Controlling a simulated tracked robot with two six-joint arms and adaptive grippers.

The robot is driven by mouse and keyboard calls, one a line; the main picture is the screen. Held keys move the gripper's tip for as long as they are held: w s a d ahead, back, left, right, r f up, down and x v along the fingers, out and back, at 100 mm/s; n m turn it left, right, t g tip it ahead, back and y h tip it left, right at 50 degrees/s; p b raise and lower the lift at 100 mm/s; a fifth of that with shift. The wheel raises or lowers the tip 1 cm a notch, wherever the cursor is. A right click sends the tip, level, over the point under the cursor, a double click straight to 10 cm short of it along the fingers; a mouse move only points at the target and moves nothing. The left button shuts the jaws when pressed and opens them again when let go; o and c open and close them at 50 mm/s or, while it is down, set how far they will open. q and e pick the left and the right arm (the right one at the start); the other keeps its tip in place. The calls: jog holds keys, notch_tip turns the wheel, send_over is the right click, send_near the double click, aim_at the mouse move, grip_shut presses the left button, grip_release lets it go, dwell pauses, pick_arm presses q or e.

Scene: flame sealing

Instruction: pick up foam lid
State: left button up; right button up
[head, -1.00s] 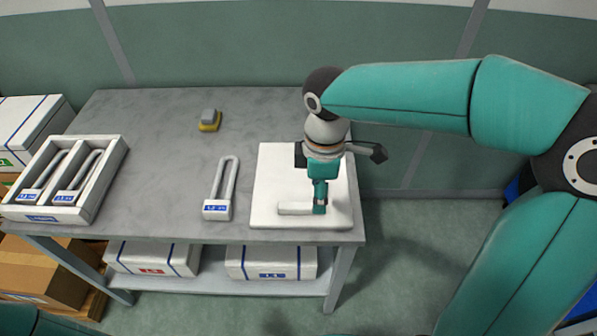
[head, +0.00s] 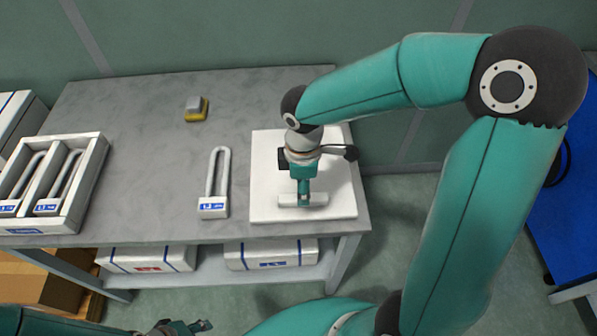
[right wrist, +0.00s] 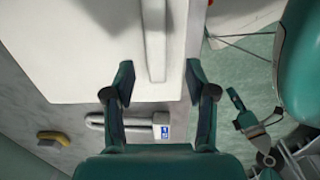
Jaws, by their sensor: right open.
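The foam lid (head: 335,150) is a flat white slab lying at the table's right end. Its raised white bar handle (head: 319,200) runs along its front part. My right gripper (head: 303,200) points down over the handle's middle. In the right wrist view my right gripper (right wrist: 158,78) is open, with the lid's handle (right wrist: 156,40) in line with the gap between its fingers. Whether the fingers reach down beside the handle cannot be told. My left gripper (head: 185,327) is low at the bottom edge, away from the table; its jaws are unclear.
A labelled white U-shaped tube (head: 214,208) lies left of the lid. A yellow and grey block (head: 196,109) lies farther back. A white tray (head: 97,165) with more tubes stands at left. Boxes (head: 272,254) sit on the shelf below. The table's middle is clear.

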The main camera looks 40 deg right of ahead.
jog(key=shift+w+d+f, duration=0.15)
jog(key=shift+f, duration=1.5)
jog(key=shift+w+d+f, duration=0.1)
jog(key=shift+d+f, duration=0.05)
jog(key=shift+f, duration=1.45)
jog(key=shift+c, duration=0.3)
grip_shut()
